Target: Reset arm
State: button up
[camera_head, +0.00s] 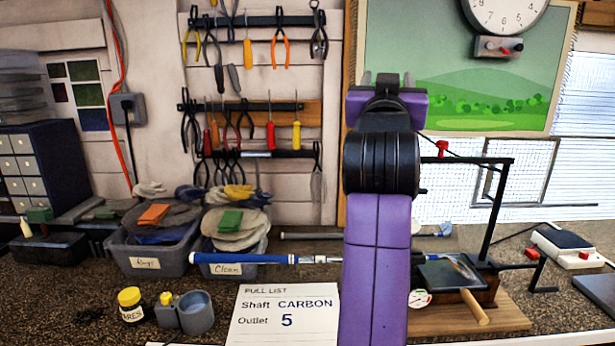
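My arm rises in purple and black through the middle of the view, upright, with its wrist at the top. My gripper (387,80) is at its upper end, in front of the wall and the green picture. Two small grey prongs show on either side of a black part there. The fingertips are mostly hidden, so I cannot tell their opening. I see nothing held in it. A golf club with a blue grip (245,258) lies level across the bench, left of my arm. Its shaft runs right and passes behind my arm.
Bins of rags and cloths (150,262) stand left. A yellow-lidded jar (131,305) stands near the front. A wooden board (505,318) holds a black frame, a gauge and a mallet at right. Tools hang behind.

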jog(key=s+f+n+y, duration=0.2)
jog(key=s+f+y, duration=0.1)
jog(key=s+f, duration=0.55)
jog(key=s+f+n+t+y, duration=0.1)
jog(key=s+f+n+y, duration=0.3)
jog(key=f, duration=0.8)
jog(key=s+f+n+y, duration=0.1)
jog(key=s+f, duration=0.6)
jog(key=f, duration=0.4)
jog(key=s+d+f+m+g, duration=0.1)
jog(key=s+f, duration=0.4)
jog(key=s, duration=0.7)
jog(key=s+d+f+m+g+h, duration=0.1)
jog(key=s+d+f+g, duration=0.2)
jog(key=s, duration=0.9)
jog(key=s+d+f+m+g+h, duration=0.1)
jog(key=s+d+f+m+g, duration=0.1)
jog(key=s+f, duration=0.7)
jog(key=s+g, duration=0.1)
jog(key=s, duration=0.2)
jog(key=shift+d+f, duration=0.1)
